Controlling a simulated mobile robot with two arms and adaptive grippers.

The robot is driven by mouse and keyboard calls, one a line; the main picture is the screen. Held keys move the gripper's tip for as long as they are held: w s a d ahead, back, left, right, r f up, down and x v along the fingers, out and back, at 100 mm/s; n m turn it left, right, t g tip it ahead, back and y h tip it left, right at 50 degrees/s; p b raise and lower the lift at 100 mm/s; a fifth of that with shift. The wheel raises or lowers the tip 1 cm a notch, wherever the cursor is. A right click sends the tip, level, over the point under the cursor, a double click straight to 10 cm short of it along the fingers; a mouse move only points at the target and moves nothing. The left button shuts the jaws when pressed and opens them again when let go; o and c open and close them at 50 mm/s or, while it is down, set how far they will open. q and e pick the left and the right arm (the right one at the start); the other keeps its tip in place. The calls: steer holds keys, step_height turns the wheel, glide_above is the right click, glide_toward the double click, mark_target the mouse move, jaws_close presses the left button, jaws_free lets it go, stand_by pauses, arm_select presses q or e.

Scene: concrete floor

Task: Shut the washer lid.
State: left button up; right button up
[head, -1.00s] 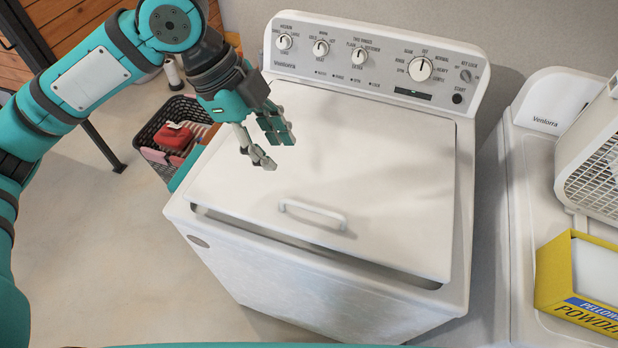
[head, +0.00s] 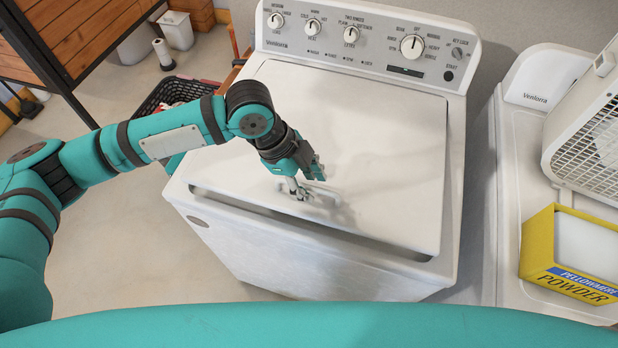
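The white washer (head: 300,255) stands in the middle of the head view. Its lid (head: 395,150) lies nearly flat, with a narrow dark gap showing under its front edge, so it looks slightly raised there. My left gripper (head: 308,184) is over the front part of the lid, pointing down, at the lid's handle. My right gripper is out of view.
The washer's control panel (head: 362,40) rises behind the lid. To the right, a second white machine (head: 515,150) carries a white box fan (head: 590,130) and a yellow powder box (head: 540,245). A dark basket (head: 180,92) stands on the floor behind left.

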mark_target(306, 203)
arm_select(q)
steer(key=shift+f, duration=0.1)
jaws_close()
stand_by(0.4)
steer(key=f, duration=0.1)
steer(key=f+b, duration=0.1)
steer(key=f, duration=0.1)
steer(key=s+f+b, duration=0.1)
steer(key=f, duration=0.1)
steer(key=shift+a+f, duration=0.1)
steer(key=shift+f, duration=0.1)
steer(key=shift+s+a+f, duration=0.15)
steer(key=shift+s, duration=0.05)
jaws_free()
steer(key=shift+w, duration=0.2)
steer(key=shift+r, duration=0.2)
